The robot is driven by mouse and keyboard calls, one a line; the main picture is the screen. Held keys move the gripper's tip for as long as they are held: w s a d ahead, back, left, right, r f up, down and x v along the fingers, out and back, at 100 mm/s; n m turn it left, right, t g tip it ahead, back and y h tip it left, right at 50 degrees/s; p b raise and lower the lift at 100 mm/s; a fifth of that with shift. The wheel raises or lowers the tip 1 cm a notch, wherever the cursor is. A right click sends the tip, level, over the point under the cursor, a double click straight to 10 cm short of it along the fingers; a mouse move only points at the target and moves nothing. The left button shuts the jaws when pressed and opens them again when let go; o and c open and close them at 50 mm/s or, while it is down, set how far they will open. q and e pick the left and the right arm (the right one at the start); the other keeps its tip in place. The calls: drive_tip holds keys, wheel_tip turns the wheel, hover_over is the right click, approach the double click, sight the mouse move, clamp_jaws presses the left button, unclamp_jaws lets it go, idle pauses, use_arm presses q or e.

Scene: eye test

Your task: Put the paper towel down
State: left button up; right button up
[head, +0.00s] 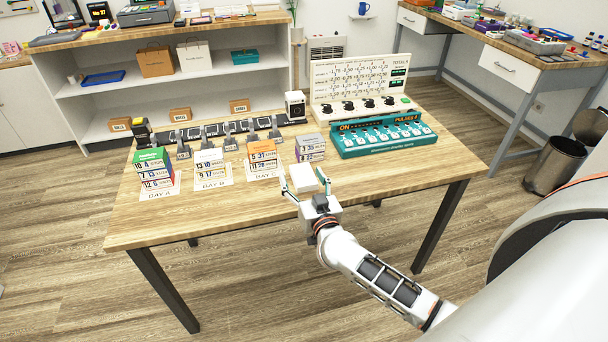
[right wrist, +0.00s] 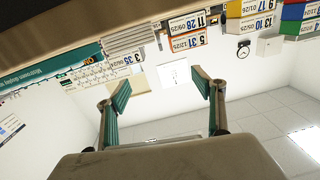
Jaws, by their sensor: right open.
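I cannot make out a paper towel for certain in either view. A pale white rectangular piece (head: 303,177) shows between the fingers of my right gripper (head: 306,184) in the head view. I cannot tell whether it is a sheet on the table or something above it. My right gripper is open over the front of the wooden table, and its teal-padded fingers stand apart in the right wrist view (right wrist: 161,92). Nothing is clearly gripped there. My left gripper is not in view.
Stacks of labelled boxes, such as the green-topped stack (head: 153,167) and the orange-topped stack (head: 262,154), stand on the table (head: 400,180). A teal counter unit (head: 383,138) stands behind right. The table's front right is clear.

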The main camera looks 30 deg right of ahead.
drive_tip(key=g, duration=0.2)
approach(303, 174)
drive_tip(key=shift+x, duration=1.2)
drive_tip(key=b+x, duration=0.1)
drive_tip(key=x, duration=0.4)
drive_tip(key=f+b+x, duration=0.1)
drive_tip(key=x, duration=0.1)
drive_tip(key=shift+w+d+b, duration=0.1)
drive_tip(key=shift+w+b, duration=0.15)
drive_tip(key=shift+b, duration=0.1)
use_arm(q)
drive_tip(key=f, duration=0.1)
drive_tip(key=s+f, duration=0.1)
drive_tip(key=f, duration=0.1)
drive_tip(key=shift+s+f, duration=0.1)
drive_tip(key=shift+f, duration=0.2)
use_arm(e)
drive_tip(key=shift+r, duration=0.1)
drive_tip(key=c, duration=0.8)
